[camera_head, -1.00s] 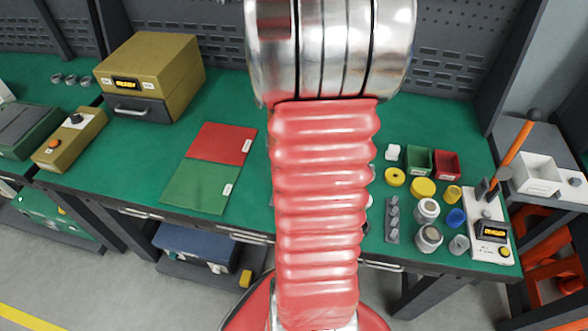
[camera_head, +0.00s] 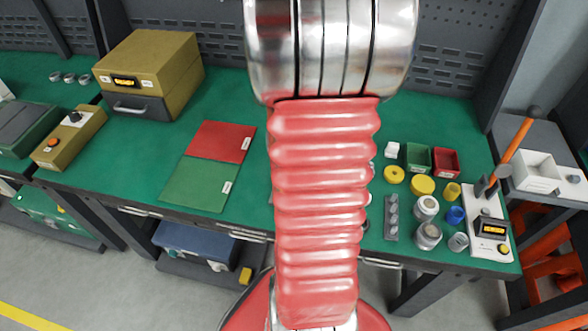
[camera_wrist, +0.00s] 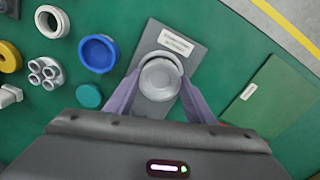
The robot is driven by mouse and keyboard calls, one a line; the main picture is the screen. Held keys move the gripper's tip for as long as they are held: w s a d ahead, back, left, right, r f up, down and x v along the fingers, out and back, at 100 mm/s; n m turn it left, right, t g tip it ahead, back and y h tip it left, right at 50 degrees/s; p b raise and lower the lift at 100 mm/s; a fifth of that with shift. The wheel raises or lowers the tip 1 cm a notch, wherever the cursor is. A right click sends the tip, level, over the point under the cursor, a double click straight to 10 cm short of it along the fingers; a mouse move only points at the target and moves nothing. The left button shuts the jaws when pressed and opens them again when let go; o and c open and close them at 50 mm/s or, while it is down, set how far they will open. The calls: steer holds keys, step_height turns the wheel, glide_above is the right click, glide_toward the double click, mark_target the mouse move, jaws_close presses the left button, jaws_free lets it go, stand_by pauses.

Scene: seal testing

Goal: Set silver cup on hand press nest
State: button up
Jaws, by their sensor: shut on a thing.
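In the wrist view my gripper (camera_wrist: 160,98) is shut on a round silver cup (camera_wrist: 160,66), with one finger on each side of it. The cup is seen from above, over a grey plate (camera_wrist: 188,48) with a white label; I cannot tell whether it touches the plate. In the head view my arm hides the gripper and the cup. The hand press (camera_head: 490,240) stands at the right end of the green bench. It has a white base, a display and an orange lever (camera_head: 517,140). Its nest cannot be made out clearly.
Left of the press stand silver-grey jars (camera_head: 428,236), yellow parts (camera_head: 422,186), a blue cup (camera_head: 456,216), and green and red bins (camera_head: 446,162). A blue ring (camera_wrist: 98,54) lies left of my gripper. Red and green mats (camera_head: 198,183) lie left of my arm.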

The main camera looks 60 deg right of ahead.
steer(key=shift+f, duration=0.75)
stand_by(1.2)
steer(key=o, duration=1.2)
steer(key=shift+r, duration=0.1)
steer(key=shift+s+r, duration=0.2)
steer(key=shift+r, duration=2.2)
